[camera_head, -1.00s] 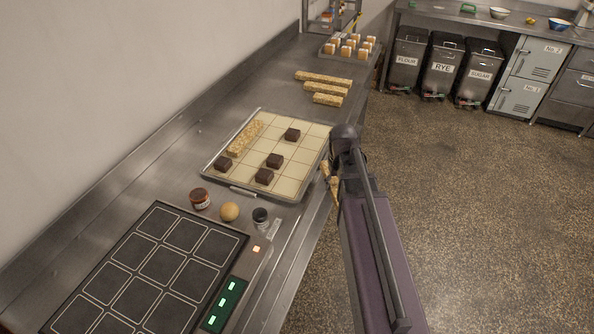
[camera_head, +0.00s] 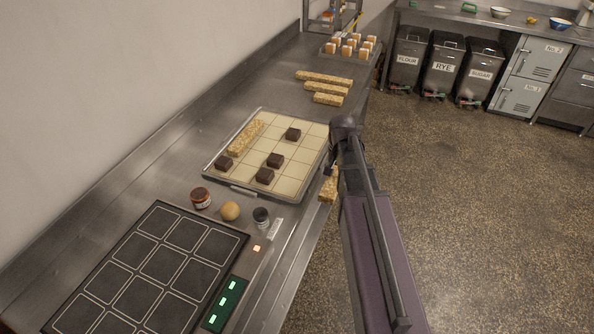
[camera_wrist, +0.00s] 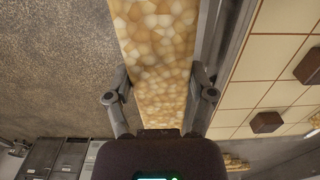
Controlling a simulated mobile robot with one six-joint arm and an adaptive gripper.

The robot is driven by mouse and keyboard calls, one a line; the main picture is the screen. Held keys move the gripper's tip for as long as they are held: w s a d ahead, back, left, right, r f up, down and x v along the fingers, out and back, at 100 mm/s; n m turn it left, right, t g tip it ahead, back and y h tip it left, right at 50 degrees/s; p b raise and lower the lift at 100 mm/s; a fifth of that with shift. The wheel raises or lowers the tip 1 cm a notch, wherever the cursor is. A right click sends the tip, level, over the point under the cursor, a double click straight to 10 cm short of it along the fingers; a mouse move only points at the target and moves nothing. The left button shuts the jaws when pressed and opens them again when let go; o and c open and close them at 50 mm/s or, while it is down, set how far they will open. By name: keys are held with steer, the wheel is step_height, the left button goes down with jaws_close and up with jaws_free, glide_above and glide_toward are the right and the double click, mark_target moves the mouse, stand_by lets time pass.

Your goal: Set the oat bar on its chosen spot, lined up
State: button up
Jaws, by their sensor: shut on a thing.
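My gripper (camera_wrist: 160,98) is shut on an oat bar (camera_wrist: 158,55); its fingers flank the long, pale, nubbly bar in the wrist view. In the head view the held oat bar (camera_head: 328,187) shows beside the tray's right side, partly hidden by my arm. The tray (camera_head: 291,171) has a cream surface marked in a grid. One oat bar (camera_head: 246,138) lies along its left side. Several dark brown squares sit on it, including one near its upper right (camera_head: 293,134) and one at its lower left (camera_head: 224,163).
More oat bars (camera_head: 324,78) lie farther up the counter, below a tray of small cakes (camera_head: 348,46). A black gridded panel (camera_head: 150,272) fills the near counter.

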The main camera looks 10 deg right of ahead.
steer(key=shift+w, duration=0.1)
steer(key=b, duration=0.1)
glide_above(297, 170)
steer(key=s, duration=0.1)
steer(key=shift+d+f, duration=0.4)
steer(key=shift+f, duration=0.25)
steer(key=shift+w+a, duration=0.15)
steer(key=shift+w, duration=0.1)
steer(key=shift+w+a+f+b, duration=0.3)
steer(key=shift+f+b, duration=0.25)
steer(key=shift+b, duration=0.2)
steer(key=shift+f+b, duration=1.3)
steer(key=shift+f, duration=0.2)
steer(key=o, duration=1.2)
steer(key=shift+r, duration=0.1)
steer(key=shift+o, duration=0.2)
